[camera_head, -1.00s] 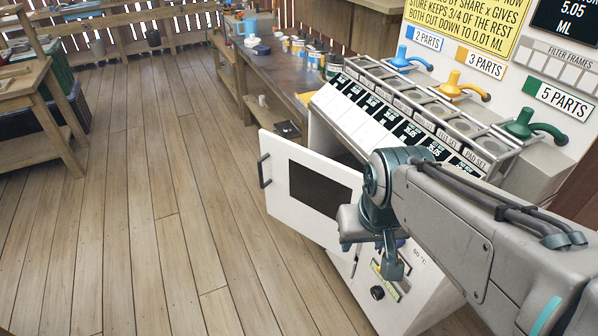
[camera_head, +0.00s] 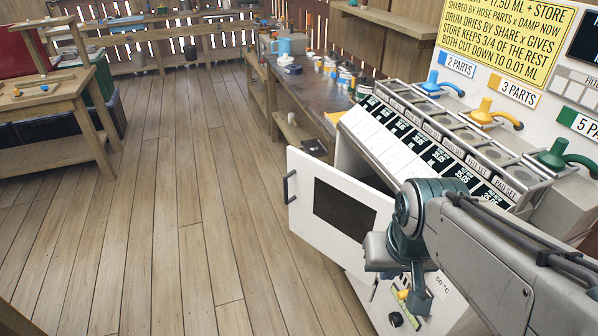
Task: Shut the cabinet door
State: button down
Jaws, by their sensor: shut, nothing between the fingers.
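The cabinet door (camera_head: 310,215) is a white panel with a dark window (camera_head: 344,206) and a black handle (camera_head: 289,187) at its far left edge. It stands wide open, swung out to the left from the white cabinet. My gripper (camera_head: 405,300) points down in front of the cabinet, to the right of the door's window. Its fingers look closed and hold nothing. Whether it touches the door cannot be told. My arm hides part of the cabinet front and the door's right side.
A control panel with a black knob (camera_head: 395,319) is on the cabinet front below my gripper. A wooden table (camera_head: 60,100) is at far left. The plank floor left of the door is clear.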

aim_at(331, 211)
jog(key=k, duration=1.2)
jog(key=z, duration=0.2)
jog(key=i, duration=0.9)
jog(key=u, duration=0.3)
jog(key=i, duration=1.3)
jog(key=u, duration=0.55)
